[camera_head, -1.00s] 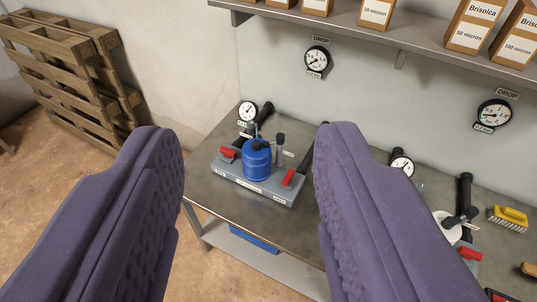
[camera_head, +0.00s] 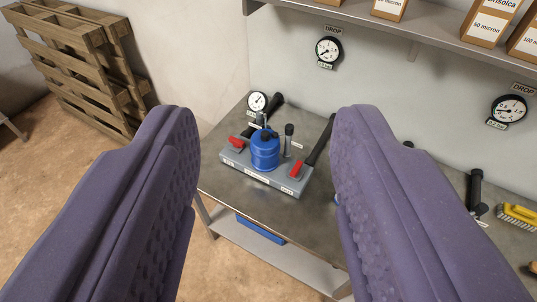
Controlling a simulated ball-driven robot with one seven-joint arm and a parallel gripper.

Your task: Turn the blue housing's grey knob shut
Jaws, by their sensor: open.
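The blue housing (camera_head: 265,152) stands upright on a grey base block (camera_head: 250,177) on the metal bench. A dark grey upright stem with a rounded top (camera_head: 289,132) stands just right of it. Another small grey part shows above the housing's top. Which of these is the grey knob is too small to tell. Red handles (camera_head: 296,170) sit on the block on either side of the housing. My gripper (camera_head: 264,118) is open, its two purple padded fingers wide apart in the foreground. The housing shows in the gap between them, farther off, and nothing is held.
The metal bench (camera_head: 225,190) has bare room in front of the block. Black pipes (camera_head: 320,140) rise behind it. Round gauges (camera_head: 328,50) hang on the wall under a shelf (camera_head: 370,32) with boxes. A yellow brush (camera_head: 518,215) lies at right; pallets (camera_head: 80,60) lean at left.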

